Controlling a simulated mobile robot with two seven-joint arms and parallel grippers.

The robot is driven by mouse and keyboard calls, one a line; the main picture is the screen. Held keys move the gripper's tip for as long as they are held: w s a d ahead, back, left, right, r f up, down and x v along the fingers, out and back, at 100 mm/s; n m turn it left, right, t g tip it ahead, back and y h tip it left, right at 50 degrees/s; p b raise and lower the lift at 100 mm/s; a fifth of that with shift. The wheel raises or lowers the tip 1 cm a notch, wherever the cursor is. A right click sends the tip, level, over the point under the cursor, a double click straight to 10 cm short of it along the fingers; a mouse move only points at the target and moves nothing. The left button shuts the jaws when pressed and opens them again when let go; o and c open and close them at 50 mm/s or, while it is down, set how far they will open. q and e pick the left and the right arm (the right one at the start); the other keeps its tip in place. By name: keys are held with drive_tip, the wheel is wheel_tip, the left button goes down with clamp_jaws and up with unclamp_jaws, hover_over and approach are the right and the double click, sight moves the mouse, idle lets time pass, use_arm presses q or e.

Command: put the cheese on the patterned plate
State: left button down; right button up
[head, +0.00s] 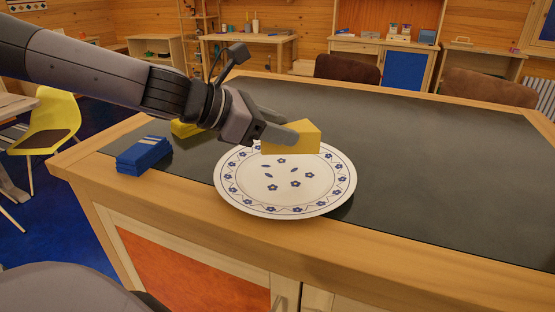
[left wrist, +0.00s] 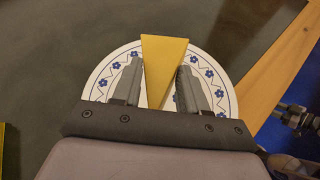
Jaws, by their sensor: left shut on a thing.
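A yellow wedge of cheese (head: 302,138) is held in my left gripper (head: 287,130), over the far part of the patterned plate. In the left wrist view the cheese (left wrist: 163,62) stands between the two fingers (left wrist: 156,85), which are shut on it. The patterned plate (head: 285,195) is white with blue flowers and lies on the dark counter top near its front edge. It also shows behind the fingers in the left wrist view (left wrist: 222,75). Whether the cheese touches the plate is hard to tell.
A blue folded stack (head: 143,156) lies left of the plate. A yellow item (head: 186,128) lies behind it, partly hidden by my left arm. The counter (head: 430,160) is bare to the right. Brown chairs (head: 348,69) stand behind it.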

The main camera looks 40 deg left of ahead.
sight(265, 150)
use_arm(q)
drive_tip(key=shift+f+b, duration=0.75)
drive_tip(key=shift+f, duration=2)
drive_tip(key=c, duration=0.5)
unclamp_jaws()
drive_tip(key=shift+p+v, duration=0.6)
drive_tip(key=shift+v, duration=0.5)
drive_tip(key=shift+p+v, duration=0.4)
drive_tip(key=shift+v, duration=4.5)
drive_tip(key=shift+d, duration=0.1)
